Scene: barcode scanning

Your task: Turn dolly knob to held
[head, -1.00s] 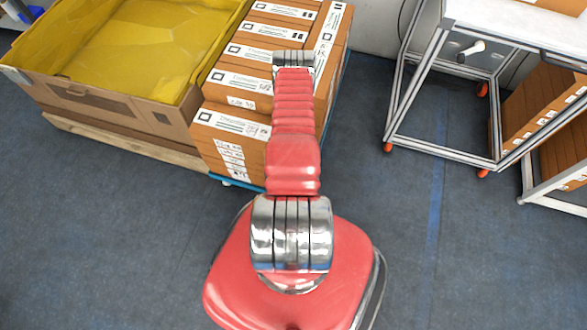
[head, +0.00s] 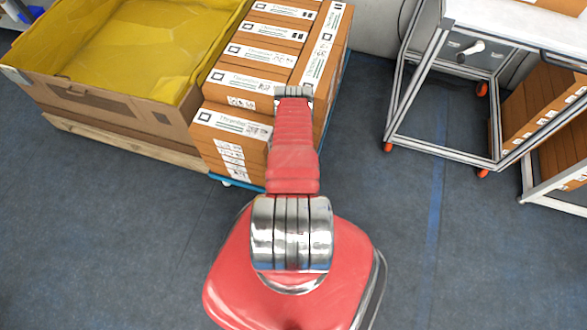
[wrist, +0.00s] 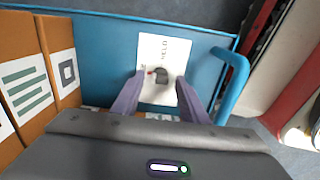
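In the wrist view, a white label plate (wrist: 173,47) with the word HELD printed sideways is fixed on the blue dolly (wrist: 105,48). A small dark knob (wrist: 162,75) with a red mark on its left side sits on the plate. The red mark does not point at HELD; other lettering by it is too small to read. My gripper (wrist: 160,79) is open, with one purple finger on each side of the knob. I cannot tell whether the fingers touch it. In the head view, the dolly (head: 229,182) shows under the boxes; the knob and gripper are hidden.
Brown boxes (head: 232,140) are stacked on the dolly. In the wrist view, a blue tube handle (wrist: 236,80) stands right of the plate. A crate (head: 110,103) with yellow lining stands left, a white-topped cart (head: 520,22) right. The floor (head: 430,240) between is clear.

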